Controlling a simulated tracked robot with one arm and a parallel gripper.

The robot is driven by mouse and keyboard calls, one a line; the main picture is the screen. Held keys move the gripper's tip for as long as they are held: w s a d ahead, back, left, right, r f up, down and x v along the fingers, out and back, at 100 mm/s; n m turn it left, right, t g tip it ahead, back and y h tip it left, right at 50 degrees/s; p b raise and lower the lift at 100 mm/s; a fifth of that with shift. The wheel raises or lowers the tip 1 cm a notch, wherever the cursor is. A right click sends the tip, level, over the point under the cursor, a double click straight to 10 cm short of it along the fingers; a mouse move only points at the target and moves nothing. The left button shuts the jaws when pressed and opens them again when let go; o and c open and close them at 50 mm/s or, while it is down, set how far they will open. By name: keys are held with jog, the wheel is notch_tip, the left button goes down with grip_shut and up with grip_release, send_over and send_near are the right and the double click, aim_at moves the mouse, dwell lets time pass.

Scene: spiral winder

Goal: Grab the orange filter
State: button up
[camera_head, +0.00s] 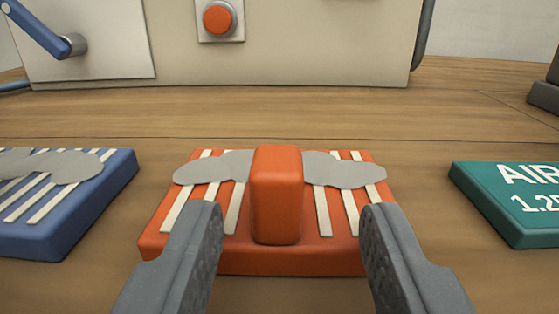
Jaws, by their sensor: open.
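The orange filter (335,262) lies flat on the wooden table in the middle of the view. It has pale stripes, a grey patch on each side and an upright orange block-shaped handle (276,195) at its centre. My gripper (292,222) is open, with one grey finger to the left and one to the right of the handle. Gaps show between both fingers and the handle. The fingers overlap the filter's front part in the picture; I cannot tell how far they are from it in depth.
A blue filter (118,183) with stripes and a grey patch lies at the left. A green block with white lettering (490,200) lies at the right. Behind stands a beige machine (330,45) with an orange button (218,19) and a blue lever (35,27). Table between is clear.

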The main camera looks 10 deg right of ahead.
jog(key=shift+r+b+x, duration=0.2)
jog(key=shift+b+x, duration=0.3)
jog(key=shift+x, duration=0.9)
jog(key=shift+r+b+x, duration=0.2)
jog(key=shift+b+x, duration=0.25)
jog(key=shift+x, duration=1)
jog(key=shift+a, duration=0.2)
grip_shut()
